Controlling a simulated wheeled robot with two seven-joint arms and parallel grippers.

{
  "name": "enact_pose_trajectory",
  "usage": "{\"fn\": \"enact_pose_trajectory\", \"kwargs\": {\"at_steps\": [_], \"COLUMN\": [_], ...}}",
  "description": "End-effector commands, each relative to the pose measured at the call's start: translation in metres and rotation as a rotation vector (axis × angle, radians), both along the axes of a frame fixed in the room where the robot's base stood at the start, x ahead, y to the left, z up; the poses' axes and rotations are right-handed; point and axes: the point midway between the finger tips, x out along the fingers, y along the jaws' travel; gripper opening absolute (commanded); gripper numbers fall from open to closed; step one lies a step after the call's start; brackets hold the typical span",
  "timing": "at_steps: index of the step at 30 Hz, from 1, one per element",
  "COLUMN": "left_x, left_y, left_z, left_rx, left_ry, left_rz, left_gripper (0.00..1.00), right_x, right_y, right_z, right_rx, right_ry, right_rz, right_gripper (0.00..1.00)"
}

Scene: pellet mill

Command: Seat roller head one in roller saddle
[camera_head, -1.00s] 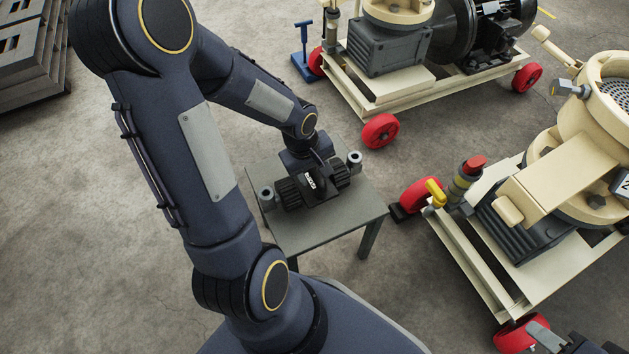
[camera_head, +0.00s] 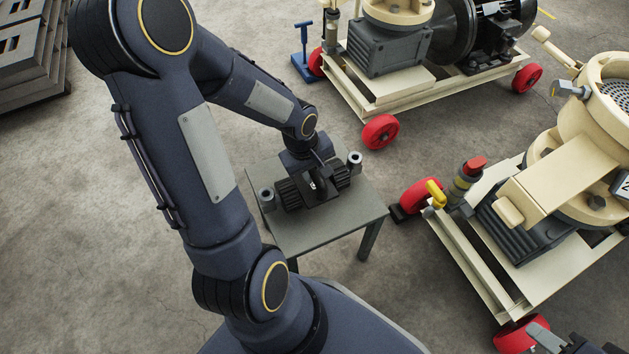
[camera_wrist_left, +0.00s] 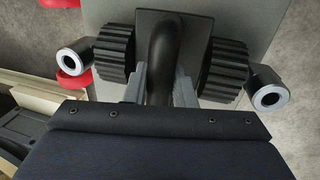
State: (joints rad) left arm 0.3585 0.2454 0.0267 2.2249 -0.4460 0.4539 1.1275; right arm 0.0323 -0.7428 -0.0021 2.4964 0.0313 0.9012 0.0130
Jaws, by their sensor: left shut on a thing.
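The roller head (camera_head: 290,194) is a dark block with a ribbed black roller at each end and a grey cylindrical shaft end beyond each roller. It sits on a small grey table (camera_head: 345,215), under my left wrist. In the left wrist view its ribbed rollers (camera_wrist_left: 104,55) flank a dark plate with a curved black handle. My left gripper (camera_wrist_left: 160,88) is shut on that handle. In the head view the gripper (camera_head: 319,186) is mostly hidden by the wrist. A grey and black part at the bottom right may be my right arm; its fingertips are not clear. No roller saddle is identifiable.
A cream pellet mill (camera_head: 560,190) on a red-wheeled frame stands right of the table. A second cream machine (camera_head: 395,60) stands behind. Grey stacked slabs (camera_head: 30,60) are at the far left. Concrete floor lies open between them.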

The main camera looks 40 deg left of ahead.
Motion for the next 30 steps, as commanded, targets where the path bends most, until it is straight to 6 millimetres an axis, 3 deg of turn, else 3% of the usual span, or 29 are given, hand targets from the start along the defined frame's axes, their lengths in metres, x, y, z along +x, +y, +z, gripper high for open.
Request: {"fn": "enact_pose_trajectory", "kwargs": {"at_steps": [30], "left_x": [0.004], "left_y": [0.001], "left_z": [0.037], "left_rx": [0.002], "left_ry": [-0.014], "left_rz": [0.000], "left_gripper": [0.00], "right_x": [0.000], "right_y": [0.000], "right_z": [0.028], "right_rx": [0.000], "right_ry": [0.000], "right_rz": [0.000], "right_gripper": [0.36]}}
